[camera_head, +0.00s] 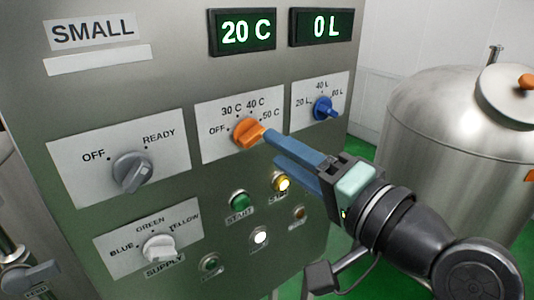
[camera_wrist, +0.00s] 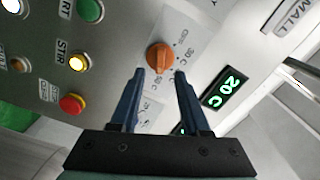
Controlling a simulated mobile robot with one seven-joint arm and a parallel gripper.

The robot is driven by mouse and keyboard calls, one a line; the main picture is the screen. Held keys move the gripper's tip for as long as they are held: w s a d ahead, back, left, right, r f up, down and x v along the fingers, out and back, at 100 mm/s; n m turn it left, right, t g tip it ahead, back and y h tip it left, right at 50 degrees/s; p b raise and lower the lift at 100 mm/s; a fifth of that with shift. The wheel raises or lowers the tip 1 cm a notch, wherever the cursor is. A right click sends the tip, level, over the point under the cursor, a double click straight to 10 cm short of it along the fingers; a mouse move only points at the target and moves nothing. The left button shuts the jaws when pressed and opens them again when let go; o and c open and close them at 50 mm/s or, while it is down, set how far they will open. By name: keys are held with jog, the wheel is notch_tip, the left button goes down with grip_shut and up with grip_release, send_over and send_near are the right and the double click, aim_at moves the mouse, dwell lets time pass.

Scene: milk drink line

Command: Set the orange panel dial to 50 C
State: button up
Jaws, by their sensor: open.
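The orange dial (camera_head: 247,132) sits on a white plate marked OFF, 30 C, 40 C and 50 C on the grey panel. In the head view its handle lies toward the 50 C side, but I cannot tell its exact setting. My gripper (camera_head: 273,148) is open, its blue fingers reaching from the lower right, the upper fingertip overlapping the dial's right end. In the wrist view the dial (camera_wrist: 160,57) lies ahead of the gap between the fingertips (camera_wrist: 159,76); contact cannot be told. The temperature display (camera_head: 246,32) reads 20 C.
A blue dial (camera_head: 323,108) is close right of the orange one. A grey OFF/READY dial (camera_head: 131,172) and a white supply dial (camera_head: 158,248) are left and below. Lit buttons, including a yellow one (camera_head: 282,183), lie under my fingers. A steel tank (camera_head: 440,120) stands right.

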jog(key=b+v, duration=0.2)
jog(key=v, duration=0.6)
jog(key=shift+b, duration=0.3)
jog(key=shift+s, duration=0.1)
